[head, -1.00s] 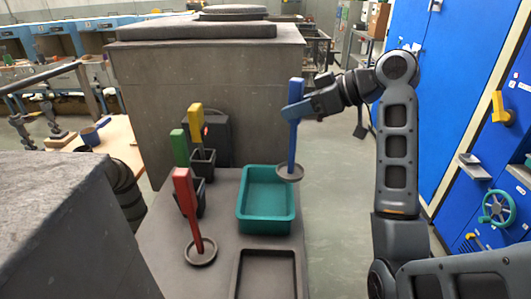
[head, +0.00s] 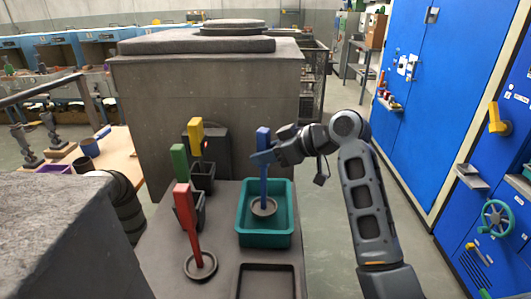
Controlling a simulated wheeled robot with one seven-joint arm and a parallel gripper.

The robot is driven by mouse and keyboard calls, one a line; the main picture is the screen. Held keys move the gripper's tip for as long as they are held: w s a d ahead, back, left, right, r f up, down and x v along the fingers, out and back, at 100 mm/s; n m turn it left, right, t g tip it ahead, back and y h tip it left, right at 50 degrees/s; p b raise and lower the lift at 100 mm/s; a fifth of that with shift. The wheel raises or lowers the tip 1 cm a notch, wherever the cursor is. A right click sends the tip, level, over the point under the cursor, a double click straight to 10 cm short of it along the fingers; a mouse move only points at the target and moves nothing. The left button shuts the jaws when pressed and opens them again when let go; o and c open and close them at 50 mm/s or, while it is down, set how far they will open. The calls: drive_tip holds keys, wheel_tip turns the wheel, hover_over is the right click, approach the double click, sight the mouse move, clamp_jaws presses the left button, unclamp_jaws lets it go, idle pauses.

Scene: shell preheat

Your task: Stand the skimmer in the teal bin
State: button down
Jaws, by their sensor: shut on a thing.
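The skimmer (head: 263,185), with a blue upright handle and a round grey dish at its foot, is in my gripper (head: 264,157). My gripper is shut on the upper part of the handle, reaching in from the right. The teal bin (head: 282,240) stands on the grey bench top. The skimmer is close to upright, and its dish appears inside the bin's walls, near the middle. I cannot tell whether the dish touches the bin floor.
A red-handled tool (head: 186,215) with a round foot stands left of the bin. Green (head: 179,163) and yellow (head: 196,135) handles stand in dark holders behind it. An empty dark tray (head: 268,282) lies in front. A tall grey block (head: 150,110) rises behind.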

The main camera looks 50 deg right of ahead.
drive_tip(key=shift+f, duration=0.1)
drive_tip(key=shift+f+b, duration=0.3)
drive_tip(key=shift+f, duration=0.2)
drive_tip(key=c, duration=0.8)
unclamp_jaws()
drive_tip(key=shift+o, duration=0.2)
drive_tip(key=shift+r, duration=0.45)
drive_tip(key=v, duration=1.2)
drive_tip(key=shift+r, duration=0.15)
